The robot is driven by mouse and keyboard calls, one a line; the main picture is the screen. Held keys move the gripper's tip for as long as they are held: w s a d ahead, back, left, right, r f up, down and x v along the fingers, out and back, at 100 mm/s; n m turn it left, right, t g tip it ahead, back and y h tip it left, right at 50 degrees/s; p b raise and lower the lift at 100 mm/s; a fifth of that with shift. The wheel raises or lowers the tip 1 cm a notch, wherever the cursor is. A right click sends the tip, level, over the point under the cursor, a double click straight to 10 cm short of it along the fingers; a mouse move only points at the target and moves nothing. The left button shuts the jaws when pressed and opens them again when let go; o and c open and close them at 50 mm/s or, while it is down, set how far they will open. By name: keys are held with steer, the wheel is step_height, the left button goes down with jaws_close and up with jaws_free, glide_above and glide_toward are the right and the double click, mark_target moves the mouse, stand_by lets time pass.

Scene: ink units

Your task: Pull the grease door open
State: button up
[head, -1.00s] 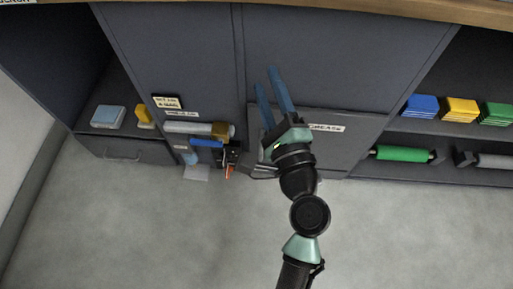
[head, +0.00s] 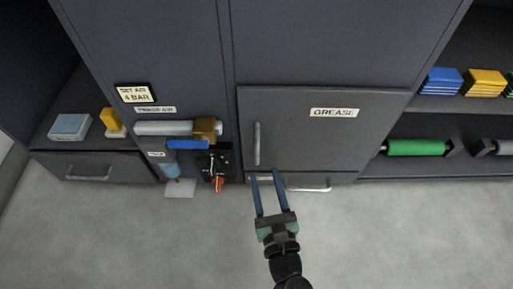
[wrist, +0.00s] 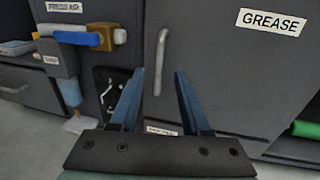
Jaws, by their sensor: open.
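The grease door (head: 325,125) is a dark grey panel with a white GREASE label (head: 335,113). It looks closed, flush with the cabinet. Its upright bar handle (head: 257,144) is near the left edge. In the wrist view the door (wrist: 225,75) fills the right side and its handle (wrist: 161,60) stands just beyond the fingertips. My gripper (head: 265,174) is open and empty, its two blue fingers pointing at the cabinet. In the head view the fingertips appear just below the handle's lower end. In the wrist view the gripper (wrist: 158,75) has the handle between its finger lines, with no contact visible.
Left of the door are a grey cylinder (head: 165,128) with a brass end, a blue bar (head: 188,144) and a dark fitting with an orange part (head: 219,184). A drawer handle (head: 309,188) sits below the door. Shelves with a green roller (head: 418,147) are at right. The floor is clear.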

mark_target(257, 149)
steer(key=w, duration=0.3)
steer(key=w+a+b, duration=0.1)
steer(key=w, duration=0.2)
steer(key=w+a, duration=0.1)
steer(key=w, duration=0.2)
steer(key=shift+w+b, duration=0.25)
steer(key=shift+b, duration=0.15)
jaws_close()
stand_by(0.9)
